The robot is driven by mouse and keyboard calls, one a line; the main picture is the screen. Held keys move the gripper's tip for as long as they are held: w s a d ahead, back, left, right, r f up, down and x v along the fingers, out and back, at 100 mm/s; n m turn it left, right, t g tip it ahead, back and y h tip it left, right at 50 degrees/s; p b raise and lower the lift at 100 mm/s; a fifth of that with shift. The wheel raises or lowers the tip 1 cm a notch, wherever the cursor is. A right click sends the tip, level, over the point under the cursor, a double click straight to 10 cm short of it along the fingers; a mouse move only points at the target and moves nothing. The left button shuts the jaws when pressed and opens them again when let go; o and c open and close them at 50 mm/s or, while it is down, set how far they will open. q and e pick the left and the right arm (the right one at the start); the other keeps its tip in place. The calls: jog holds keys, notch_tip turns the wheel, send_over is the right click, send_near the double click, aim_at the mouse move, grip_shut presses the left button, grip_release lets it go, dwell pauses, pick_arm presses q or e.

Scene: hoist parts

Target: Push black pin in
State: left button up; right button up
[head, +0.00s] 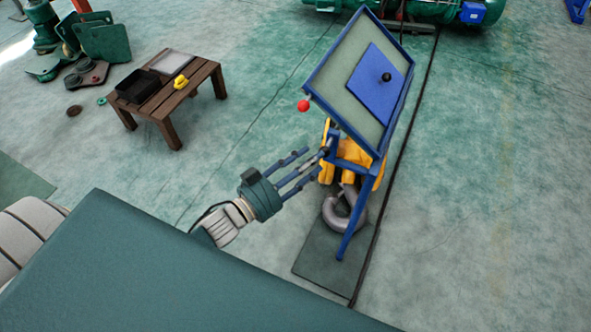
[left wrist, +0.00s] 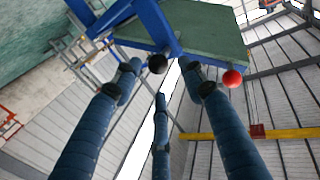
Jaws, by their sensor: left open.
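A black ball-shaped knob (head: 387,76) stands on the blue panel of the tilted, blue-framed board (head: 330,72). In the left wrist view a black ball (left wrist: 157,64) shows at the blue frame, between my fingertips; I cannot tell whether it is the same knob. A red ball (head: 304,105) sits at the board's left edge and also shows in the left wrist view (left wrist: 232,78). My left gripper (head: 316,160) is open, its fingers spread, below the board beside the blue support. Contact with the black ball cannot be told. My right gripper is out of view.
A yellow hoist body (head: 350,158) and a grey hook (head: 340,216) are under the board, on a dark mat (head: 312,258). A dark cable runs along the floor. A wooden table (head: 160,102) with a black tray (head: 138,86) stands left. The floor between is clear.

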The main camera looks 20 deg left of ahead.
pick_arm(q)
jog(key=v, duration=0.5)
jog(key=shift+s+a+r, duration=0.1)
jog(key=shift+s, duration=0.3)
jog(key=s+a+f+n+g+y, duration=0.1)
jog(key=s+a+f+g+y, duration=0.1)
jog(key=f, duration=0.8)
jog(key=s+a+f+n+g+y, duration=0.1)
jog(key=s+a+f+g+y, duration=0.15)
jog(key=f, duration=0.75)
jog(key=s+a+f+n+g+y, duration=0.1)
jog(key=s+a+f+y, duration=0.15)
jog(key=f, duration=0.65)
jog(key=s+f+g, duration=0.5)
jog(key=s+f, duration=0.9)
jog(key=s+d+f+g, duration=0.1)
jog(key=s+f+g, duration=0.1)
jog(key=s, duration=0.6)
jog(key=s+d+f+g, duration=0.2)
jog(key=s+f, duration=0.3)
jog(key=s, duration=0.3)
jog(key=shift+g+y, duration=0.3)
jog(key=shift+g, duration=0.15)
jog(key=shift+f, duration=0.15)
